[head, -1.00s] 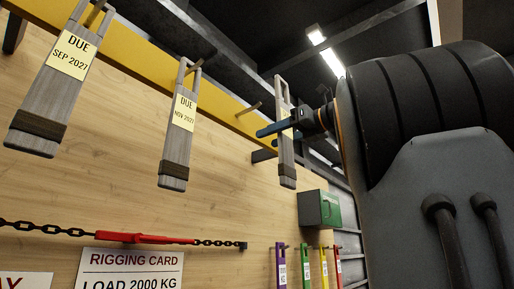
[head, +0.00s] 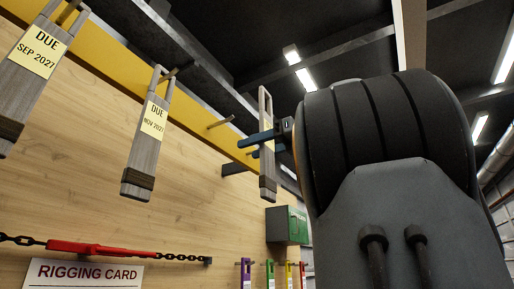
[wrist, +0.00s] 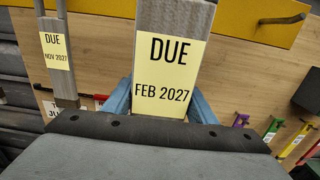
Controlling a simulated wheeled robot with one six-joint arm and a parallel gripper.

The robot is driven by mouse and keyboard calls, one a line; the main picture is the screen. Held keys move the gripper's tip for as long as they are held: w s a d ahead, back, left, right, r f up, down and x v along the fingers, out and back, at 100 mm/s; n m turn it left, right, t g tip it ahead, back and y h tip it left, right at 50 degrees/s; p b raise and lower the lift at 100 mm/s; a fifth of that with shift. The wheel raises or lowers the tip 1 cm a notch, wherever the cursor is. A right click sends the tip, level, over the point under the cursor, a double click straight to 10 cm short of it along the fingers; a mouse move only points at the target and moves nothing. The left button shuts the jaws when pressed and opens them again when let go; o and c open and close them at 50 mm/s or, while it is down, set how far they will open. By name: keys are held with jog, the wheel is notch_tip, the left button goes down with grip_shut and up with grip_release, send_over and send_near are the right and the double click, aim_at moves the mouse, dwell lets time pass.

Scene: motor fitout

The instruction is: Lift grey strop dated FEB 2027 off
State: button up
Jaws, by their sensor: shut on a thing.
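The grey strop dated FEB 2027 (head: 267,172) hangs upright in my gripper (head: 262,138), whose blue fingers close on it at its label. In the wrist view the yellow label (wrist: 168,62) reads DUE FEB 2027, and a blue finger of my gripper (wrist: 160,108) shows on each side of the strop. The strop's top loop is out of the wrist view. In the head view the loop stands apart from a bare peg (head: 220,122) on the yellow rail (head: 185,108).
The NOV 2027 strop (head: 144,152) and SEP 2027 strop (head: 27,75) hang to the left. A red tensioner on a chain (head: 100,249) and a rigging card (head: 85,273) are below. A green box (head: 287,225) and several coloured tags (head: 270,272) are at lower right.

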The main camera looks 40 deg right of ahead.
jog(key=f+p+x, duration=0.2)
jog(key=p+x, duration=0.1)
jog(key=x, duration=1.4)
jog(key=shift+f, duration=0.3)
dwell(2.0)
jog(key=shift+s+r+p, duration=0.1)
jog(key=shift+s+p, duration=0.05)
jog(key=shift+p, duration=0.15)
jog(key=shift+s+d+r+p, duration=0.2)
jog(key=shift+s+r+p, duration=0.1)
jog(key=shift+s+p, duration=0.15)
jog(key=shift+s, duration=0.1)
dwell(0.3)
jog(key=shift+v, duration=2.1)
jog(key=shift+s+d, duration=0.1)
jog(key=shift+s, duration=0.05)
